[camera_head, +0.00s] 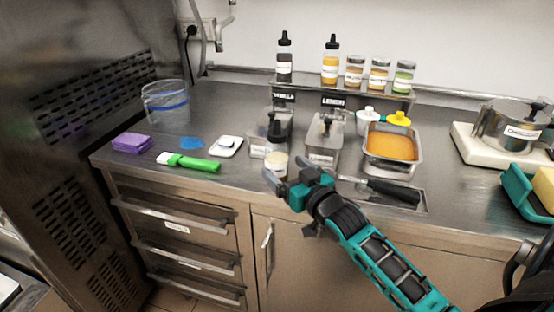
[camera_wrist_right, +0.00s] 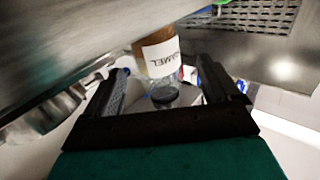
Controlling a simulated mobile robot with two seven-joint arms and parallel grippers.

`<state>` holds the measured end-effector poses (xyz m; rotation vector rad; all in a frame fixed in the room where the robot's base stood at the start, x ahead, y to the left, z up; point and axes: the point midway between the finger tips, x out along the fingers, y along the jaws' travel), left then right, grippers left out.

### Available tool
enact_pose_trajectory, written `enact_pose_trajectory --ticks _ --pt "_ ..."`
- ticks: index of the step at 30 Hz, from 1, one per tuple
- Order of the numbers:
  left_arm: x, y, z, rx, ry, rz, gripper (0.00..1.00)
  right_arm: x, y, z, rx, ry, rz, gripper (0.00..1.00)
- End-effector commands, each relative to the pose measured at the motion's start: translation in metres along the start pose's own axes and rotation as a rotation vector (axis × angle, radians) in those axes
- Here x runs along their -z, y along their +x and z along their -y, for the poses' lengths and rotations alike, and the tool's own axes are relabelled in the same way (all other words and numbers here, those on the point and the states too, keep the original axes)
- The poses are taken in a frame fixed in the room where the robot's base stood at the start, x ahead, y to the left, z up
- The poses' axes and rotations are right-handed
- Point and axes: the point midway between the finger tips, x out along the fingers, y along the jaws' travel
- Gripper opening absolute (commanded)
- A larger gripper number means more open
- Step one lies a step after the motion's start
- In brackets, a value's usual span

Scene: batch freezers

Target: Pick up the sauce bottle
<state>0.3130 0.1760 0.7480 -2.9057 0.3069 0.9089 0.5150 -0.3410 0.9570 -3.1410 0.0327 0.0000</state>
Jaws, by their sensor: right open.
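A bottle (camera_wrist_right: 160,60) with brown contents and a white label reading "…AMEL", upside down in the picture, stands between the fingers in the right wrist view. A small pale container (camera_head: 277,160) shows just beyond the gripper in the head view; I cannot tell for sure that it is the same one. My right gripper (camera_head: 284,178) is open around the labelled bottle, fingers apart from it. Two capped squeeze bottles, one dark (camera_head: 284,62) and one yellow (camera_head: 331,65), stand on the back shelf. My left gripper is not in view.
Several labelled jars (camera_head: 379,76) stand on the shelf. Metal bins (camera_head: 322,148), a dark-capped bottle (camera_head: 275,130) and a tray of orange sauce (camera_head: 391,147) crowd the counter beyond the gripper. A green-handled tool (camera_head: 195,163) and purple sponge (camera_head: 131,142) lie left.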

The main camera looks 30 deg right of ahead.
Motion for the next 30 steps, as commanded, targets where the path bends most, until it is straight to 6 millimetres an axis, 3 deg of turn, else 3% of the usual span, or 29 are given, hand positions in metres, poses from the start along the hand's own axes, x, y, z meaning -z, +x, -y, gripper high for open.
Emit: enact_pose_trajectory --ticks 12,21,30 --pt "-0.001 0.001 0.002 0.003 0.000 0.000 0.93 0.003 0.047 -0.004 0.000 -0.001 -0.001 0.89" --pt "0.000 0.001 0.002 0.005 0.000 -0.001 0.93 0.002 0.051 -0.004 0.000 -0.001 0.000 0.89" --pt "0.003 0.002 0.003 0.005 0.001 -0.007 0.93 0.002 0.051 -0.004 0.000 -0.001 0.000 0.62"
